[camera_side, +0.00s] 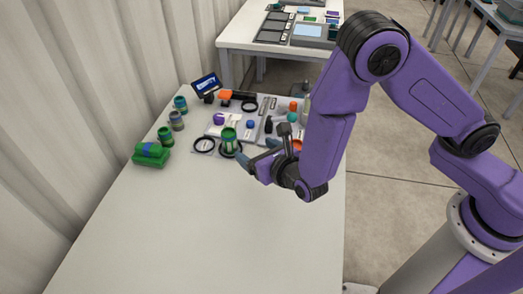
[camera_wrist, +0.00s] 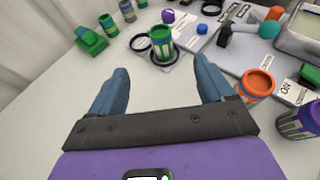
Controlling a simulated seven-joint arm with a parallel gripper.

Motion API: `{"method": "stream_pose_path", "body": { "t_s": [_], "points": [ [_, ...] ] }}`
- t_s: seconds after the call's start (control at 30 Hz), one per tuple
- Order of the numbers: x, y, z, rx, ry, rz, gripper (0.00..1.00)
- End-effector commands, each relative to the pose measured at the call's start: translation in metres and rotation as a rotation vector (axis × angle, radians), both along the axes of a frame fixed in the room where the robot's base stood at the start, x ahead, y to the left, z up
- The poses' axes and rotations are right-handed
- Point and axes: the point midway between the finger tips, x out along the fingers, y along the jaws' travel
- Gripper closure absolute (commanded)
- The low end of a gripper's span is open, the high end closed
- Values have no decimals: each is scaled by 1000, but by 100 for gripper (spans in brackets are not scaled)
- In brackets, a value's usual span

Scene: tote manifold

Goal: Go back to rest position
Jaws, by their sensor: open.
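My gripper (camera_side: 258,158) is over the table near its far end, with my purple arm reaching in from the right. In the wrist view my gripper (camera_wrist: 162,72) has its two blue-grey fingers wide apart with nothing between them. A green-topped canister with a striped side (camera_wrist: 163,47) stands upright just beyond the fingers, apart from them. It also shows in the side view (camera_side: 228,145), left of my gripper. The table (camera_side: 190,230) is white.
A green block (camera_side: 150,155) and several small canisters (camera_side: 177,121) stand at the left. A black ring (camera_side: 204,145) lies beside the canister. In the wrist view an orange-topped can (camera_wrist: 256,88) is close right of my gripper. The table's near half is clear.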

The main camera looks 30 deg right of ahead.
Motion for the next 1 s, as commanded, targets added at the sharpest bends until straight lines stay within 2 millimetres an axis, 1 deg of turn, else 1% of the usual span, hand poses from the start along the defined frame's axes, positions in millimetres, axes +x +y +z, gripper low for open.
{"method": "stream_pose_path", "body": {
  "t_s": [0.17,0.27,0.37,0.47,0.53,0.6,0.67,0.7,0.77,0.8,0.87,0.9,0.97,1.0],
  "points": [
    [-3,-1,2,2,-1,-4,19],
    [-2,-10,10,25,-2,-50,19],
    [-2,-33,28,82,-1,-163,19],
    [-9,-67,51,175,12,-332,19],
    [-18,-93,65,250,29,-461,19],
    [-31,-116,76,327,54,-588,19],
    [-44,-136,84,395,80,-696,19],
    [-54,-147,88,442,101,-765,19],
    [-71,-164,93,513,135,-869,19],
    [-82,-173,96,562,161,-935,19],
    [-101,-185,100,636,205,-1035,19],
    [-114,-193,102,684,236,-1100,19],
    [-134,-201,105,760,287,-1195,19],
    [-148,-205,107,810,324,-1258,19]
  ]
}}
